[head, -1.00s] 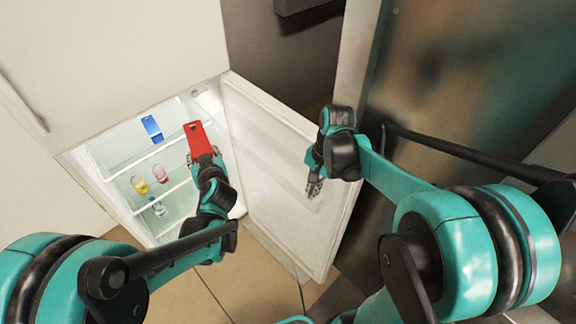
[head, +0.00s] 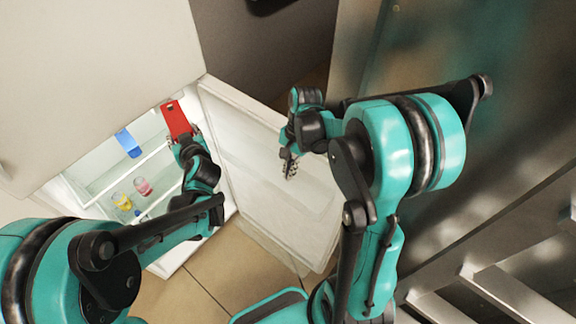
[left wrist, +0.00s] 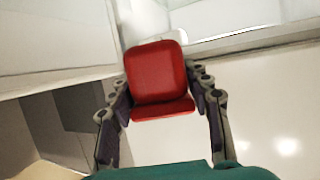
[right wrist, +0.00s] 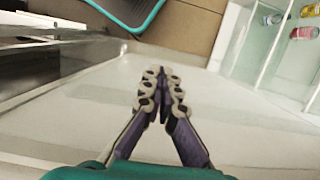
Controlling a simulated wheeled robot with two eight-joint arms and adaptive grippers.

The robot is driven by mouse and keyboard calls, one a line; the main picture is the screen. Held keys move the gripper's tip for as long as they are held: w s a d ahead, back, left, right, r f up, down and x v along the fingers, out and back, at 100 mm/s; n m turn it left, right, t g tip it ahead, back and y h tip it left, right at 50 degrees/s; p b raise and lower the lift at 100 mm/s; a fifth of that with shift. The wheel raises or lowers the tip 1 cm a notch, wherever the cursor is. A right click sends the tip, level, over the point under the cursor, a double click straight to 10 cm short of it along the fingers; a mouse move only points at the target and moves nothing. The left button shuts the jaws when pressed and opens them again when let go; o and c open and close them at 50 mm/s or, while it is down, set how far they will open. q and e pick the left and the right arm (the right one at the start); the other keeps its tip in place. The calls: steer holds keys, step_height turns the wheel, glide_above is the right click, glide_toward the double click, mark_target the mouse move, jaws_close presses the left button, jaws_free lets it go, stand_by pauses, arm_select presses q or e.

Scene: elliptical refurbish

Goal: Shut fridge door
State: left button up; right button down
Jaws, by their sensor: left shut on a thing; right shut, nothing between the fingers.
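The fridge (head: 90,182) is open at the left of the head view. Its white door (head: 262,190) stands swung out to the right of the opening. My left gripper (head: 186,140) is shut on a red box (head: 176,118), held at the fridge opening; the red box fills the jaws in the left wrist view (left wrist: 155,75). My right gripper (head: 290,165) is shut and empty, in front of the inner face of the door. In the right wrist view its fingertips (right wrist: 163,80) meet over the pale door panel; whether they touch it I cannot tell.
A large metal-looking panel (head: 450,60) stands to the right. Tiled floor (head: 225,270) lies below the door.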

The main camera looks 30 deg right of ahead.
glide_above(285, 185)
steer(key=s+a, duration=0.1)
steer(key=s, duration=0.2)
steer(key=x, duration=0.3)
steer(key=d+x, duration=0.1)
steer(key=x, duration=0.1)
steer(key=shift+w+f+b, duration=0.2)
steer(key=shift+f+b, duration=0.1)
steer(key=shift+s+a+f, duration=0.15)
steer(key=shift+s+f, duration=0.05)
steer(key=shift+f, duration=0.1)
steer(key=shift+w+a, duration=0.1)
